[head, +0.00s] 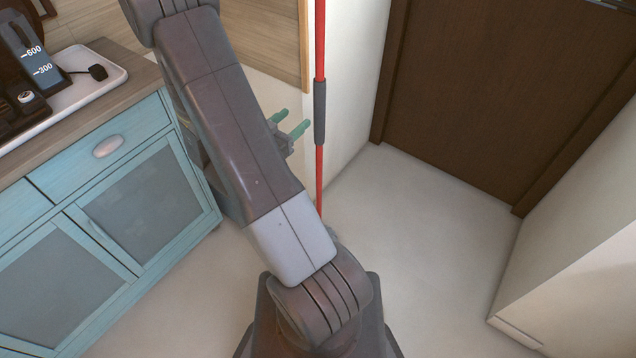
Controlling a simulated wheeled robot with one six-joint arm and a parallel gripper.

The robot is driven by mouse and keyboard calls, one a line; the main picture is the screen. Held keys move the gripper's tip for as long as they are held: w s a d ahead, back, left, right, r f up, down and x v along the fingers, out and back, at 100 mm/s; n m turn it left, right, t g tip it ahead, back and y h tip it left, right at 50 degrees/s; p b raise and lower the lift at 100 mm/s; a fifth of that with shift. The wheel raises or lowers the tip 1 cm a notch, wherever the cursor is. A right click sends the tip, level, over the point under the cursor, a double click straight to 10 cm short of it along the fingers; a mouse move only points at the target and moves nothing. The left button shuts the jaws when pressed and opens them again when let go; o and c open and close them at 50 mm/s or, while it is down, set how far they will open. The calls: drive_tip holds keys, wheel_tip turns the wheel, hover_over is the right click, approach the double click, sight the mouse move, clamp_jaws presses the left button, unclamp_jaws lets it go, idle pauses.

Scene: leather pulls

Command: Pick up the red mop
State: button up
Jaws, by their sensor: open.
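The red mop (320,40) stands upright by the corner of the white wall, just right of my arm in the head view. Its thin red pole has a dark grey grip section (320,112) partway down. My arm hides the lower end, so the mop head cannot be made out. My gripper (291,122), with green fingertips, is open and empty. It is just left of the pole at about the height of the grey section, with the fingers pointing toward the upper right. A small gap shows between the fingers and the pole.
A blue cabinet (135,190) with a wooden counter stands at the left, holding a white tray (100,85) and a coffee machine (22,70). A dark brown door (500,90) is at the back right. A white unit (580,270) stands at the right. The pale floor (420,230) between is clear.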

sight(316, 98)
drive_tip(key=x, duration=0.8)
drive_tip(key=shift+w+d+r+p, duration=0.1)
drive_tip(key=shift+d+r+p, duration=0.1)
drive_tip(key=shift+p, duration=0.1)
drive_tip(key=x, duration=0.4)
drive_tip(key=shift+w+d+r+p, duration=0.1)
drive_tip(key=shift+r+p, duration=0.2)
drive_tip(key=shift+r, duration=0.05)
drive_tip(key=shift+w+d, duration=0.3)
drive_tip(key=shift+w, duration=0.2)
clamp_jaws()
